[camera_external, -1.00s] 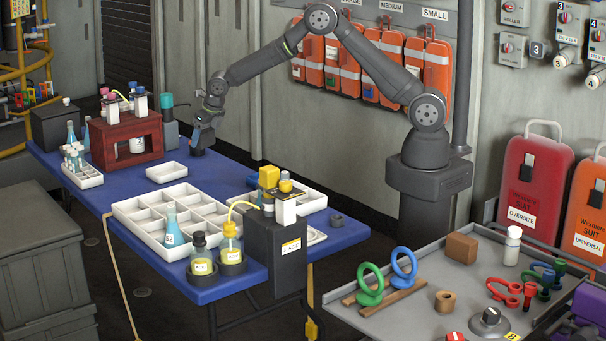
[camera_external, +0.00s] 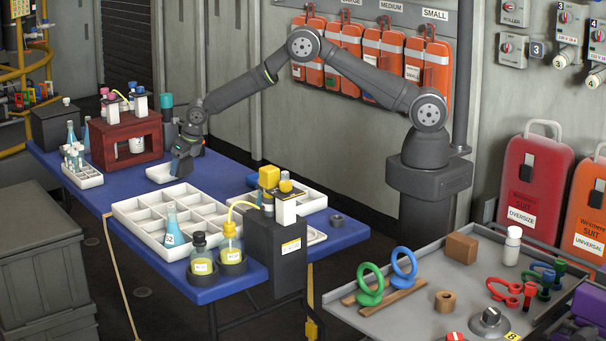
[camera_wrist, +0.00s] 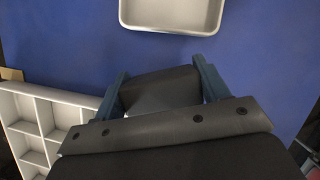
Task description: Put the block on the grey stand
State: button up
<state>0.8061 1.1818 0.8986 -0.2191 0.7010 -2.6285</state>
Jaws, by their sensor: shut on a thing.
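My gripper (camera_external: 181,170) is low over the blue table's back half, close beside a small white tray. In the wrist view its two blue fingers (camera_wrist: 160,70) are closed on a dark grey block (camera_wrist: 160,88). The palm hides the block's near part, and in the outside view I cannot make the block out clearly. I cannot tell for sure which thing is the grey stand.
A divided white tray (camera_external: 150,243) with a flask lies in front. A red rack (camera_external: 126,138) stands left. A brown block (camera_external: 461,248) is on the side cart.

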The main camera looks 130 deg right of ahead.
aim_at(183, 175)
jog(key=shift+f, duration=1.9)
jog(key=shift+f, duration=0.1)
jog(key=o, duration=1.1)
jog(key=shift+c, duration=0.2)
jog(key=shift+o, duration=0.4)
jog(key=v, duration=1.2)
